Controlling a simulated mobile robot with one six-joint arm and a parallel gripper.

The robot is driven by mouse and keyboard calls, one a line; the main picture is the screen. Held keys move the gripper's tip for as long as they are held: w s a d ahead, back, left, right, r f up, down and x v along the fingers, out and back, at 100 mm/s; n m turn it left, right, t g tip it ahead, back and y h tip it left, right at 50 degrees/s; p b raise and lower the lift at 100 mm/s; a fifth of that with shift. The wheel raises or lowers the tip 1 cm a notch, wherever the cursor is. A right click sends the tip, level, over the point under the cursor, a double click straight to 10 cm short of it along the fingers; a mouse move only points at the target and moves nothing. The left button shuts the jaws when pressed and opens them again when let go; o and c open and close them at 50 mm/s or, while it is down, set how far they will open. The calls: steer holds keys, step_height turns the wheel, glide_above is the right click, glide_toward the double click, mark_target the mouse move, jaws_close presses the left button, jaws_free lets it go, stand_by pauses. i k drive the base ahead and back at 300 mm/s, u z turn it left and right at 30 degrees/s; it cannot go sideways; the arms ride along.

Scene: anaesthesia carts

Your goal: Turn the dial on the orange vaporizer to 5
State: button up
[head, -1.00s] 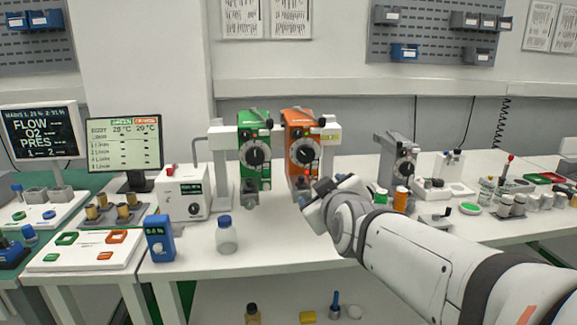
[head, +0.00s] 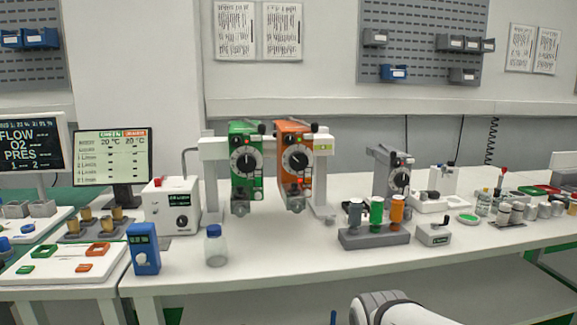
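The orange vaporizer (head: 295,165) hangs on a white rack at the back of the table, right of a green vaporizer (head: 246,165). Its black dial (head: 295,160) faces me with a light pointer; the numbers on it are too small to read. Nothing touches the dial. Part of my arm shows at the bottom edge, right of centre. My gripper is not visible.
A grey stand with green and orange bottles (head: 376,236) is on the table to the right, near a grey device (head: 391,170). The table before the vaporizers is clear.

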mark_target(298, 160)
steer(key=z, duration=2.85)
steer(key=k, duration=1.35)
steer(key=u, duration=1.3)
steer(key=i, duration=1)
